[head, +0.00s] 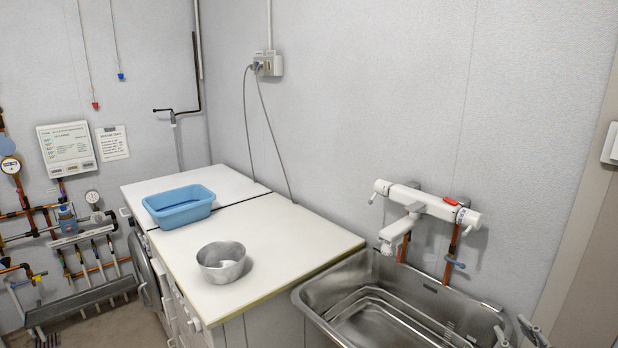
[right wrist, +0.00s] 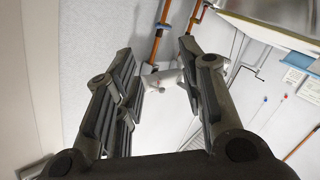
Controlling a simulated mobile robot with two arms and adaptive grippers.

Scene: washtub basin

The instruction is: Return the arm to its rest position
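My right gripper (head: 517,333) shows at the lower right edge of the head view, over the right end of the steel washtub basin (head: 318,315). In the right wrist view the right gripper (right wrist: 157,62) has its two dark fingers spread apart with nothing held between them. The white tap (right wrist: 163,80) shows in the background beyond the fingers. My left gripper is in neither view.
The white wall tap (head: 415,203) hangs over the basin. Left of it, a white worktop (head: 290,255) holds a metal bowl (head: 221,262) and a blue plastic tub (head: 179,205). Pipes and gauges line the left wall. A door frame (head: 580,260) stands at the right.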

